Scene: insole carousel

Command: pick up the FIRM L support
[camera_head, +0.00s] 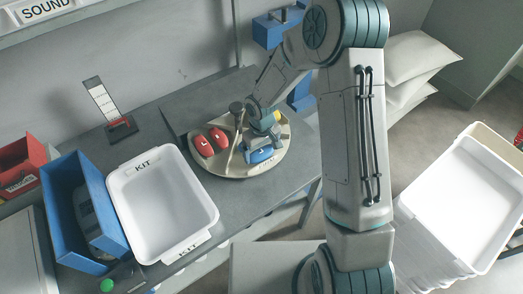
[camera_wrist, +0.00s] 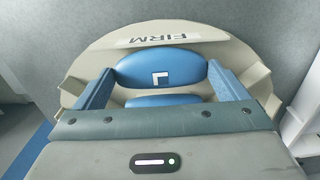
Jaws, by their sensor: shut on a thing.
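The FIRM L support is a blue rounded piece marked L (camera_wrist: 160,70), in the wrist view just in front of the carousel's FIRM label. It also shows as a blue piece in the head view (camera_head: 262,155), at the carousel's front right. My gripper (camera_wrist: 162,88) has its two blue-grey fingers on either side of it and is shut on it. A second blue surface (camera_wrist: 162,100) shows nearer my palm; I cannot tell if it is a separate piece. The support is at the carousel's (camera_head: 212,167) level, and whether it is lifted is unclear. My gripper in the head view (camera_head: 262,143) comes from above.
Two red supports (camera_head: 202,145) lie on the carousel's left, beside its upright post (camera_head: 237,115). A yellow piece (camera_head: 277,116) shows behind my gripper. An empty white KIT tray (camera_head: 165,200) and a blue bin (camera_head: 75,175) stand left. Bare bench lies between tray and carousel.

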